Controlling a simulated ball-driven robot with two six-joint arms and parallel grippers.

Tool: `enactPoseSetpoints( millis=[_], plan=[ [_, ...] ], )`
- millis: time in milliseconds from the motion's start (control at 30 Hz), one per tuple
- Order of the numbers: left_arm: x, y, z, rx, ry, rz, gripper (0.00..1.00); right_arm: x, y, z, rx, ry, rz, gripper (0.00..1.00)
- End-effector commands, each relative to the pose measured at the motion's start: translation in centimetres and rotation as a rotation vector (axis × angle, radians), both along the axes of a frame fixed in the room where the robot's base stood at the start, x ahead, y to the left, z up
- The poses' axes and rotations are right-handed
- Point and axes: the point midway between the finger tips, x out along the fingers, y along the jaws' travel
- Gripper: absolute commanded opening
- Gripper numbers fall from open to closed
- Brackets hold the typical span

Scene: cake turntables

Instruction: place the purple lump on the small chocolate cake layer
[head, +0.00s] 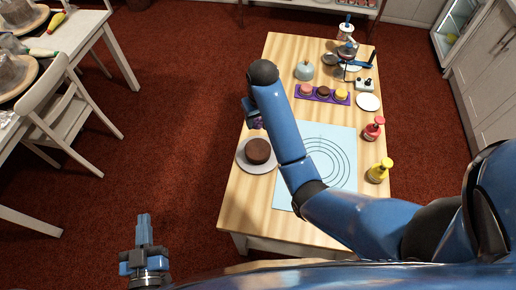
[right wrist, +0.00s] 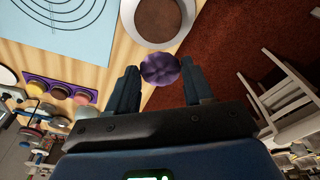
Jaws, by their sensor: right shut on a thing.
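The purple lump (right wrist: 160,69) is between the fingertips of my right gripper (right wrist: 160,84), which is shut on it. In the head view the lump (head: 258,124) shows partly behind my right gripper (head: 252,114), beyond the cake. The small round chocolate cake layer (head: 257,150) sits on a round pale turntable (head: 243,164) at the table's left edge. In the right wrist view the cake layer (right wrist: 158,18) is just past the lump, and the two look apart. My left gripper (head: 144,228) is over the floor at lower left, empty, its fingers together.
A light blue mat (head: 333,137) with printed rings lies right of the turntable. A purple tray (head: 316,95) with small coloured cakes is behind it. Red (head: 373,129) and yellow (head: 379,170) bottles stand at the table's right edge. A white chair (head: 60,120) is at left.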

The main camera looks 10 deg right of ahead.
Motion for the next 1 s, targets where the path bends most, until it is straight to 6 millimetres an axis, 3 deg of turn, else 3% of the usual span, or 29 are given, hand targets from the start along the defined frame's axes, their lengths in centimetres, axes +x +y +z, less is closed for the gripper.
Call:
enactPoseSetpoints(
  millis=[33, 400, 1000],
  plan=[
    [0.0, 0.0, -1.8, 0.0, 0.0, 0.0, 0.0, 0.0, 0.0, -1.8, 0.0, 0.0, 0.0, 0.22],
    [0.0, 0.0, -0.3, 0.0, -0.001, 0.0, 0.0, -0.1, 0.0, -8.9, -0.001, 0.003, 0.0, 0.22],
    [0.0, 0.0, 0.1, 0.0, 0.0, 0.0, 0.0, -0.1, 0.0, -14.4, 0.0, 0.002, 0.0, 0.22]
  ],
)
